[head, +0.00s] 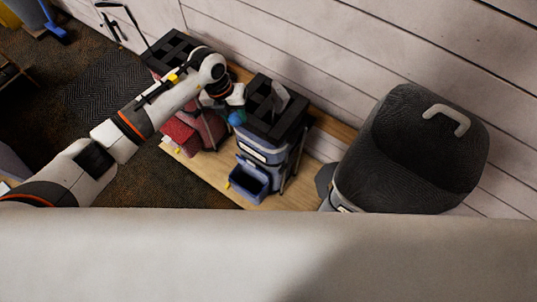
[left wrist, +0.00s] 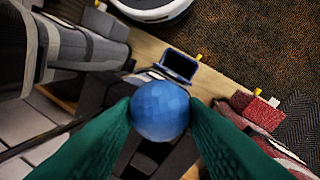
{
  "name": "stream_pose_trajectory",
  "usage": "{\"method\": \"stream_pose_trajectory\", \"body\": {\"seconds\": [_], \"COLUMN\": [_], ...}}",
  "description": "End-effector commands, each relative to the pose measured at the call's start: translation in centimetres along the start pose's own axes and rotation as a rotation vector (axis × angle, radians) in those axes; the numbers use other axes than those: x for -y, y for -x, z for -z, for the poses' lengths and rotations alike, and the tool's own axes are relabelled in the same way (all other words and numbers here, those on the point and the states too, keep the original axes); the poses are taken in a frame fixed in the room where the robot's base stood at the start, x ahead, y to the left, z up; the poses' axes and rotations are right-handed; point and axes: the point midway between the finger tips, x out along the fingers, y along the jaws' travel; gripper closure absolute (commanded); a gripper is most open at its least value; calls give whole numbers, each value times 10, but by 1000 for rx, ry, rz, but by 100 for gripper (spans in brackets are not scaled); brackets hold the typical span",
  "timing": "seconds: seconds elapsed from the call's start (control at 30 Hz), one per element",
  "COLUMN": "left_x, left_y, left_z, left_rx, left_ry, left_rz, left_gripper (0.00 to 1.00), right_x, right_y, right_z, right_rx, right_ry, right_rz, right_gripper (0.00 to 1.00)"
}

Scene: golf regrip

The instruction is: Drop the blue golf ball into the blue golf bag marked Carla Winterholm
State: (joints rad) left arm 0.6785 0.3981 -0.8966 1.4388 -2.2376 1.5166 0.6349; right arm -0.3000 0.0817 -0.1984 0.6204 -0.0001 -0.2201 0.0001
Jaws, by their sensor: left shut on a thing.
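The blue golf ball (head: 236,118) is between the fingertips of my left gripper (head: 235,108). The left wrist view shows the ball (left wrist: 160,110) pinched between two green fingers, with a dark bag top behind it. The blue golf bag (head: 262,151) stands upright on the wooden platform, with a black divided top (head: 268,112) and an open blue front pocket (head: 250,179). In the head view the ball appears at the left edge of this black top. The pocket also shows in the left wrist view (left wrist: 180,65). The name marking is too small to read. My right gripper is not in view.
A red golf bag (head: 181,132) stands left of the blue one, partly behind my left arm. A large dark grey bag (head: 415,150) with a pale handle is on the right. A white plank wall (head: 330,50) runs behind. Patterned carpet (head: 100,85) lies left of the platform.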

Motion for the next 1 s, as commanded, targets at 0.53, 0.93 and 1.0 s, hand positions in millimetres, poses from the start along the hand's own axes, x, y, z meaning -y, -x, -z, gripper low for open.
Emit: {"method": "stream_pose_trajectory", "body": {"seconds": [0.53,0.93,1.0], "left_x": [2,3,3], "left_y": [-9,0,11], "left_z": [0,1,2], "left_rx": [-1,-3,-5], "left_ry": [-1,0,-1], "left_rz": [0,1,1], "left_gripper": [37,37,37], "right_x": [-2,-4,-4], "right_y": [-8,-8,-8], "right_z": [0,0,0], "right_rx": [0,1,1], "right_ry": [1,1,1], "right_rz": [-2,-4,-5], "right_gripper": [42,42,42]}}
